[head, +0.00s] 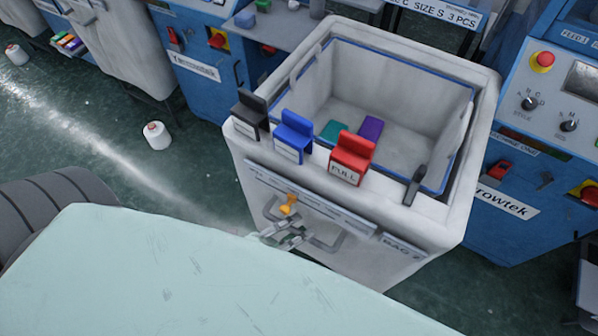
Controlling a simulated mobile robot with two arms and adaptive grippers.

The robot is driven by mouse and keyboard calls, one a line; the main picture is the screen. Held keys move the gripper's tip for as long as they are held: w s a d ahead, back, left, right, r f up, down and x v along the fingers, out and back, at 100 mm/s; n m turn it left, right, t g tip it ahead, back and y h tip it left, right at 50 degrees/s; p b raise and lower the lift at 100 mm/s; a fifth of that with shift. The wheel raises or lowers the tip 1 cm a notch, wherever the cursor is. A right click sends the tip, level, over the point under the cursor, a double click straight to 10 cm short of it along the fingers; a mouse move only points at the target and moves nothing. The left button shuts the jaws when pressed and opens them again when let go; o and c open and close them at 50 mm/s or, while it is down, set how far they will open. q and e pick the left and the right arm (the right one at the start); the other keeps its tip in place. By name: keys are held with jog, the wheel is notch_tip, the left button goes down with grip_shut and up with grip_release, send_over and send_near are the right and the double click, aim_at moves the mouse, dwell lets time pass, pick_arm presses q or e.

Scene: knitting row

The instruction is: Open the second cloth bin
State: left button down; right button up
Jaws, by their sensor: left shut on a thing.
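A white cloth bin (240,155) with a blue-lined opening stands at the centre of the head view. A small plate on its front seems to read BAG, with an unclear number. A teal piece (335,130) and a purple piece (370,129) lie inside. Black (252,112), blue (293,135) and red (352,157) clips sit along the near rim; the red one reads FULL. My left gripper (287,233) is at the grey handle (327,243) on the front and looks shut on it; the contact is small and partly hidden. My right gripper is not in view.
Blue machines stand behind on the left (200,85) and on the right (530,150), close to the bin. White yarn cones stand on the green floor, one nearer (157,136) and one far left (16,54). The floor left of the bin is mostly clear.

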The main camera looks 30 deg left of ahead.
pick_arm(q)
jog(key=shift+s+f, duration=0.1)
jog(key=shift+f, duration=0.15)
jog(key=c, duration=2)
grip_release()
jog(key=shift+c, duration=0.2)
jog(key=o, duration=0.3)
jog(key=shift+r, duration=0.2)
jog(key=v, duration=1.2)
